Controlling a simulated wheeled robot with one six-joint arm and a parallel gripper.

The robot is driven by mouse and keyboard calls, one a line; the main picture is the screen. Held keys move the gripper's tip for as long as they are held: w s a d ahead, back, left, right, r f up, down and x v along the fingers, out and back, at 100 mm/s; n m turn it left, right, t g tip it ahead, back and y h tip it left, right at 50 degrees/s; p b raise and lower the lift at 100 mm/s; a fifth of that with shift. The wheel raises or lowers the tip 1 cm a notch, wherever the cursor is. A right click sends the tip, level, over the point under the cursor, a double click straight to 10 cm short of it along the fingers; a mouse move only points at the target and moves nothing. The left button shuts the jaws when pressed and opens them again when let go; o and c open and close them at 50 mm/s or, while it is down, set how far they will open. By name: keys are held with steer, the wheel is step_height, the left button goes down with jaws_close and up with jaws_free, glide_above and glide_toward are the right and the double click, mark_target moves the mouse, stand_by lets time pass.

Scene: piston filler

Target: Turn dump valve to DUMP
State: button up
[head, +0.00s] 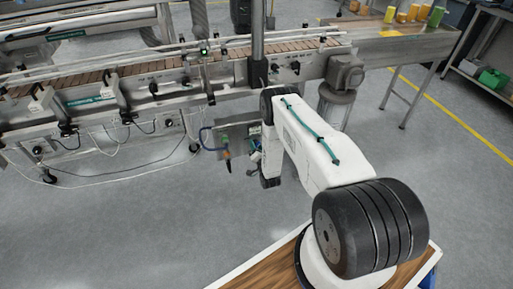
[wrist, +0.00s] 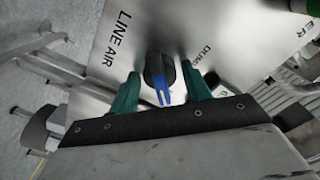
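The dump valve is a round black knob with a blue pointer (wrist: 158,78) on a bare metal panel (wrist: 110,52) in the wrist view. My gripper (wrist: 160,70) is open, one green finger on each side of the knob, with a visible gap on both sides. In the head view the panel (head: 232,136) hangs below the conveyor, and my arm partly covers it.
The conveyor (head: 120,82) with its frame runs above and behind the panel. A motor (head: 345,72) sticks out to the right of it. Hoses and cables hang by the panel's left edge. The grey floor (head: 130,225) in front is clear.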

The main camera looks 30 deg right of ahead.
steer(key=c, duration=0.6)
steer(key=shift+n, duration=0.3)
steer(key=n, duration=1.2)
steer(key=shift+a+n, duration=0.1)
steer(key=shift+n, duration=0.2)
steer(key=n, duration=0.4)
steer(key=shift+n, duration=0.3)
